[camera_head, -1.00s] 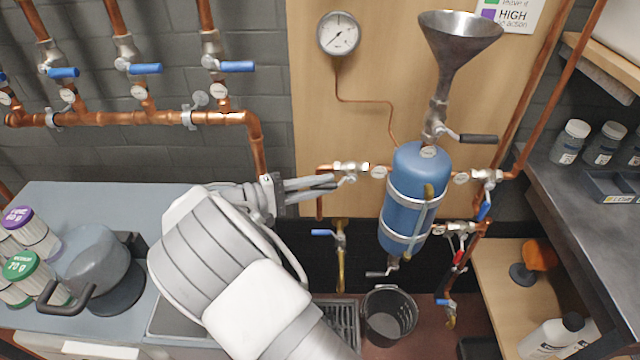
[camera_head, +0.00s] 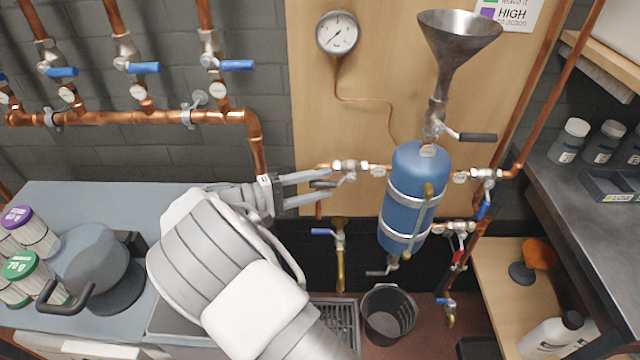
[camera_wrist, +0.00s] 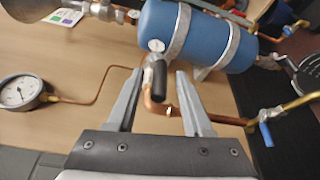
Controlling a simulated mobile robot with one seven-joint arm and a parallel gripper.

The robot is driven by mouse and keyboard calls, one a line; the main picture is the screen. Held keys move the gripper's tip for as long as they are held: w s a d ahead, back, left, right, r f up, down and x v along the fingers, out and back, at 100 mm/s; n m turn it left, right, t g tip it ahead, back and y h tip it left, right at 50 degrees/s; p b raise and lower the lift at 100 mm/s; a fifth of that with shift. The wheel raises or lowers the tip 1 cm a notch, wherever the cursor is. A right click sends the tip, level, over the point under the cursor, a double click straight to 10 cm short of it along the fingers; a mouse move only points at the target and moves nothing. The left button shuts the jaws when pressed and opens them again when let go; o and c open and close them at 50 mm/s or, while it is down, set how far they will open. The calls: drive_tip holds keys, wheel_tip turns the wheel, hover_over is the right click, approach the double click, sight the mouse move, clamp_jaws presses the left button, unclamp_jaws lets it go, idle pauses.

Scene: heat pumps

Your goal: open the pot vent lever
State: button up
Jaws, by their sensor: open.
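A blue pot (camera_head: 415,170), a tank with metal straps, is mounted upright on the wooden panel. A valve (camera_head: 350,166) on the copper pipe to its left carries a black-gripped lever (camera_head: 322,184); its tag is not readable, so I cannot confirm which lever it is. My gripper (camera_head: 328,184) is open at this valve, with its fingers on either side of the black lever. In the wrist view the lever (camera_wrist: 155,80) lies between the open fingers of my gripper (camera_wrist: 160,73), apparently nearer the left finger. Whether they touch is unclear.
A funnel (camera_head: 460,35) with another black lever (camera_head: 478,138) stands above the pot. A gauge (camera_head: 338,34) hangs at upper left. A blue-handled tap (camera_head: 338,234) sits below my gripper. A bucket (camera_head: 388,312) stands on the floor. Copper pipes surround the pot.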

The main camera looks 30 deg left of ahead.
drive_tip(key=v, duration=1.1)
drive_tip(key=shift+s+a+p, duration=0.2)
drive_tip(key=shift+s+p, duration=0.05)
drive_tip(key=shift+p, duration=0.05)
